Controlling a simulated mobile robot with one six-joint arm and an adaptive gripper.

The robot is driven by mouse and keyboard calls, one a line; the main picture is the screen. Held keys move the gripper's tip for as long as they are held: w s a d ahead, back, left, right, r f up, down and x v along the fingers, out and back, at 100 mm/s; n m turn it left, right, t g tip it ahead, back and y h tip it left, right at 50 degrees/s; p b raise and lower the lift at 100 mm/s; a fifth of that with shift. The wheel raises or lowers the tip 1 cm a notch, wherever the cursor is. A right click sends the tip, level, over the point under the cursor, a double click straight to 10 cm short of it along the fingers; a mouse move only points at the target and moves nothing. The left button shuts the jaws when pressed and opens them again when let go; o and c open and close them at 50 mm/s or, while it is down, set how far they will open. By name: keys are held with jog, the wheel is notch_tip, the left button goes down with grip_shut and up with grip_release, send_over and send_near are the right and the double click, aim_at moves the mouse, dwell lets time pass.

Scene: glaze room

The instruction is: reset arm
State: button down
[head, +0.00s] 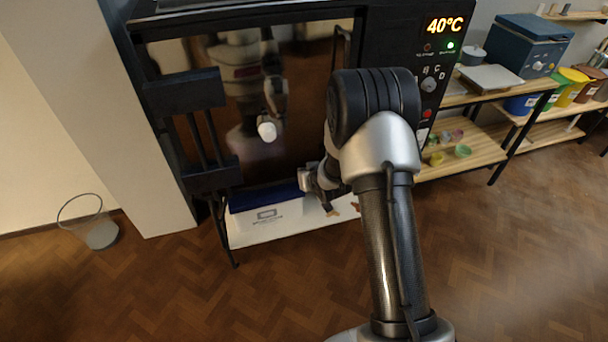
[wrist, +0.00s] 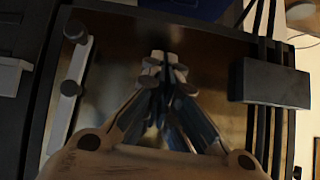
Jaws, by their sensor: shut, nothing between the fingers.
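My gripper (wrist: 165,62) is in the middle of the wrist view, its fingertips together and nothing between them. It is in front of the dark glossy kiln door (wrist: 215,70); I cannot tell the exact gap. The kiln door (head: 300,95) looks shut in the head view and reflects my body.
The kiln's display (head: 444,25) reads 40°C. A white box (head: 270,225) is below the door. A wire basket (head: 100,232) stands on the floor at left. Shelves (head: 480,150) with small bowls and coloured buckets (head: 570,85) are at right. The wooden floor in front is clear.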

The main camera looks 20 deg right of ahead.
jog(key=shift+s+a, duration=0.1)
jog(key=shift+s, duration=0.1)
dwell(0.4)
jog(key=s+a+r+g+h, duration=0.1)
jog(key=s+r, duration=0.6)
jog(key=r, duration=0.4)
jog(key=s+a+r+g, duration=0.1)
jog(key=s+r, duration=0.5)
jog(key=r, duration=0.5)
jog(key=s+a+r+g, duration=0.1)
jog(key=s+a+r, duration=0.1)
jog(key=s, duration=1.1)
jog(key=s+a+r+g, duration=0.2)
jog(key=s+r, duration=0.2)
jog(key=s, duration=1)
jog(key=shift+y, duration=0.3)
jog(key=c, duration=2.4)
grip_release()
jog(key=shift+r, duration=0.15)
